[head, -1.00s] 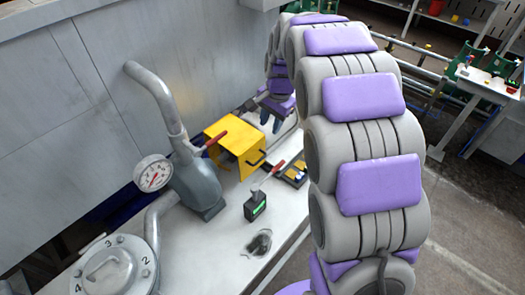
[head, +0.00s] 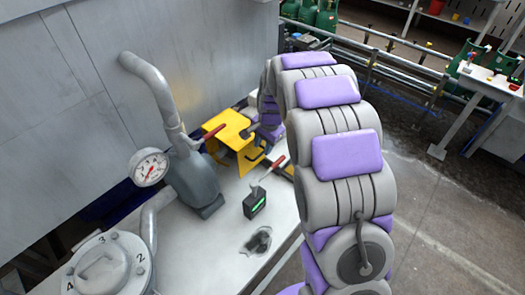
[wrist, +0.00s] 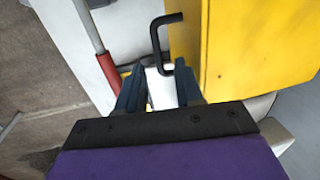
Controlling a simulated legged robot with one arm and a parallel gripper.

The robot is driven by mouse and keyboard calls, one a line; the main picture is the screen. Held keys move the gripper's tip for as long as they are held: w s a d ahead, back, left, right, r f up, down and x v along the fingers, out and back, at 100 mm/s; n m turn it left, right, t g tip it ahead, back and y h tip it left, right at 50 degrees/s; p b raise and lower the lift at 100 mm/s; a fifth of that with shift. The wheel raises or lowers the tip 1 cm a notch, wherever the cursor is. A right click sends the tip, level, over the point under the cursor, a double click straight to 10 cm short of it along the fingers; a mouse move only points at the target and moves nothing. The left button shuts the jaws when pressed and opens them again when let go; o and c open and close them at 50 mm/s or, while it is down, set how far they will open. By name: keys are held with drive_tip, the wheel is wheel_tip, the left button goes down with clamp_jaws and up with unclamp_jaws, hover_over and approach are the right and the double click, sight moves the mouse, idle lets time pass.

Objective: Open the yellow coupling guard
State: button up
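The yellow coupling guard (head: 230,138) is a box-like cover on the white bench, beside the grey pump. In the wrist view its yellow face (wrist: 260,45) fills the upper right. A bent black handle (wrist: 157,38) stands out from its left side. My gripper (wrist: 160,85) is open, its two blue-grey fingers apart, with the handle's lower end just ahead of the gap between them. I cannot tell whether they touch. In the head view my gripper (head: 267,133) is at the guard's right side, partly hidden by my arm.
A red-handled tool (wrist: 108,70) lies left of my fingers. A red lever (head: 207,135) juts toward the guard's left side. The grey pump (head: 193,185), pressure gauge (head: 150,167) and black meter (head: 255,203) stand nearer. Bare bench (head: 222,235) lies in front.

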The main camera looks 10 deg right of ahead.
drive_tip(key=shift+w+a+f, duration=0.1)
drive_tip(key=shift+w+f, duration=0.1)
drive_tip(key=shift+f, duration=1)
drive_tip(key=shift+c, duration=0.3)
clamp_jaws()
